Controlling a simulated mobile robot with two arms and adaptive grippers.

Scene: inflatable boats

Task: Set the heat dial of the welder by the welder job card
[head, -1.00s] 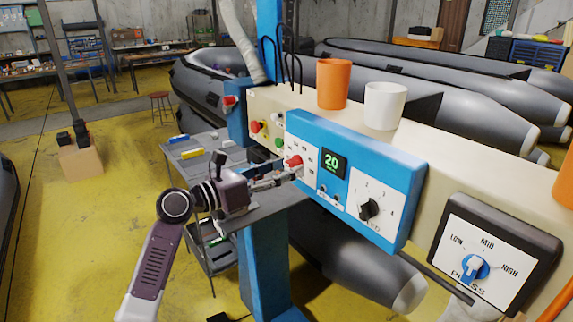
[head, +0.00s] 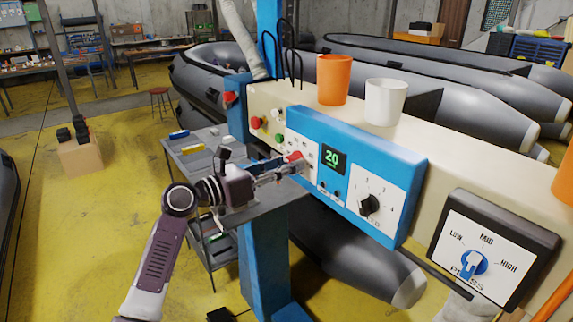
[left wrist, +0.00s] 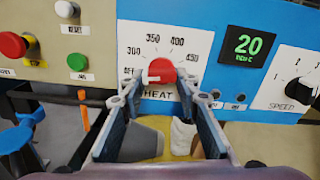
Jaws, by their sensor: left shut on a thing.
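The welder's heat dial is a red knob (left wrist: 162,71) on a white plate marked OFF, 300, 350, 400 and 450. A pale mark shows on the knob's left side, toward the OFF and 300 end; the exact setting is hard to read. My left gripper (left wrist: 158,82) has its fingers on either side of the knob and is shut on it. The head view shows the red knob (head: 294,157) at the blue welder panel (head: 408,192), with my left gripper (head: 283,170) reaching it from the left. I cannot make out the job card.
Right of the heat dial are a green display (left wrist: 248,43) reading 20 and a black speed dial (left wrist: 300,88). A pressure dial (head: 474,262) is farther right. Orange (head: 334,80) and white (head: 385,101) cups stand on top. A grey cart (head: 185,148) stands behind my left arm.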

